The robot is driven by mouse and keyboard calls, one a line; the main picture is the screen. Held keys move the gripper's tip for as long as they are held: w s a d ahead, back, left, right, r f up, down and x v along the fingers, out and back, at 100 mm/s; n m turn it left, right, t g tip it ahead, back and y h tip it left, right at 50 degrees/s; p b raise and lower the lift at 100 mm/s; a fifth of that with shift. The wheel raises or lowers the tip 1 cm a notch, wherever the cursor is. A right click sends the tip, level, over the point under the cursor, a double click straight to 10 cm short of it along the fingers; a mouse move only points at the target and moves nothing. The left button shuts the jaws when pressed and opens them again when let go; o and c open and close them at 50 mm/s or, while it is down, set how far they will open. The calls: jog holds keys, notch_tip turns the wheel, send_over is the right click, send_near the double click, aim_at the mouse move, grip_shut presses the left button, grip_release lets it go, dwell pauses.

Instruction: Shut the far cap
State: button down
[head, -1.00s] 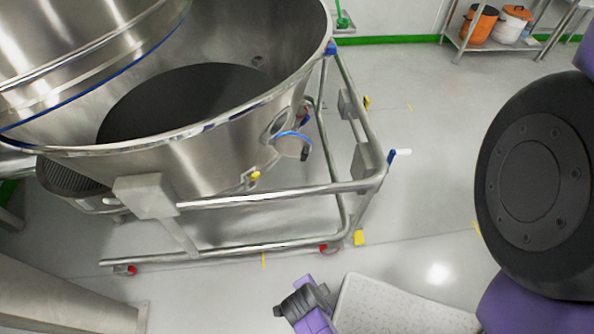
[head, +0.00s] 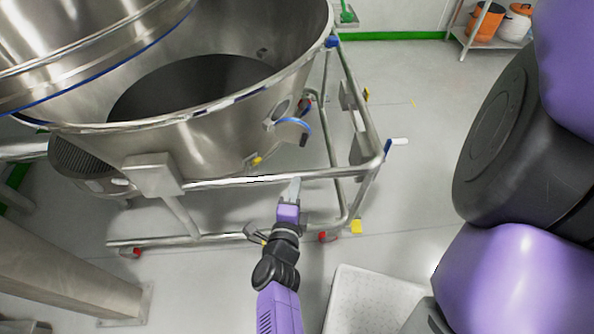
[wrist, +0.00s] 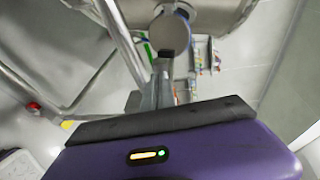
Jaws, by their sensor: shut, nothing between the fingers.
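A round metal cap (head: 291,132) with a blue edge stands open beside its port (head: 283,110) on the right side of the steel vessel (head: 205,145). In the wrist view a round grey disc (wrist: 169,33), which looks like this cap, lies just beyond my fingertips. My gripper (head: 294,184) is shut and empty. It points up toward the cap from below, with its fingers overlapping the frame's upper rail in the head view. It also shows in the wrist view (wrist: 164,62). I cannot tell whether the fingertips touch the disc.
The vessel sits in a wheeled tubular frame (head: 235,182) with red-marked casters; its rails run close around my gripper. A handle with a white end (head: 398,142) sticks out at the frame's right corner. A pale speckled platform (head: 365,300) lies below.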

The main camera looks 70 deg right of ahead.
jog(key=p, duration=0.1)
send_near(304, 145)
jog(key=x, duration=0.5)
jog(key=shift+d, duration=0.1)
jog(key=shift+w+d, duration=0.15)
jog(key=shift+d, duration=0.45)
jog(key=shift+s+d, duration=0.3)
jog(key=shift+d, duration=0.5)
jog(key=shift+a, duration=0.1)
